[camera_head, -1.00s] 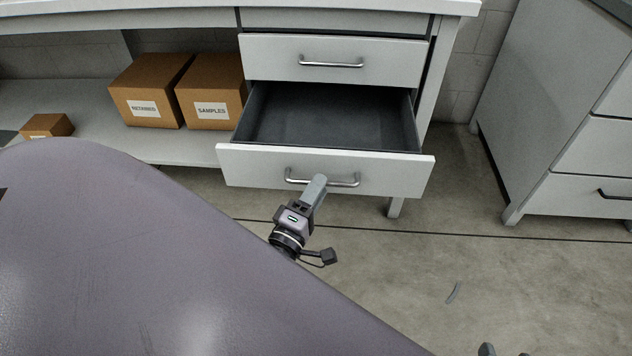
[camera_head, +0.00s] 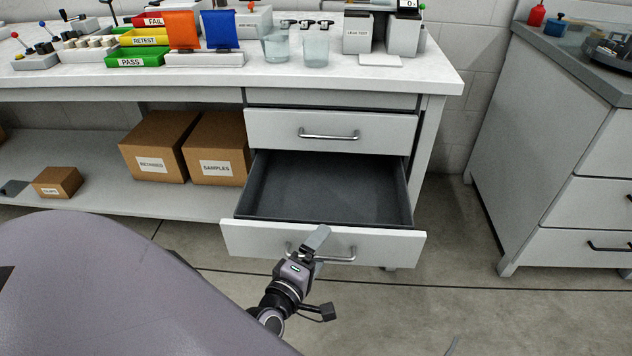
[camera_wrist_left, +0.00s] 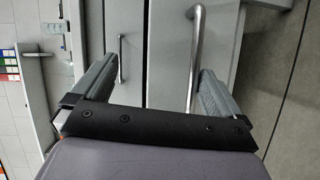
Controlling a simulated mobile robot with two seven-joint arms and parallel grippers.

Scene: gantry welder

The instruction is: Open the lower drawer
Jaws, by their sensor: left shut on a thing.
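The lower drawer is pulled out, with its white front (camera_head: 395,247) standing well forward of the cabinet and its dark, empty inside (camera_head: 325,190) visible. Its silver bar handle (camera_head: 342,258) is on the front. My left gripper (camera_head: 316,243) is at this handle and shut on it; one finger hides part of the bar. In the left wrist view the handle (camera_wrist_left: 195,55) runs between the two fingers, close to the right one. The upper drawer (camera_head: 375,132) is shut. My right gripper is not in view.
The worktop (camera_head: 300,78) above holds coloured trays, two glass beakers (camera_head: 315,50) and instruments. Boxes labelled RETURNED (camera_head: 150,165) and SAMPLES (camera_head: 215,168) sit on the shelf left of the drawers. Another cabinet (camera_head: 530,150) stands at the right, with clear floor (camera_head: 450,250) between.

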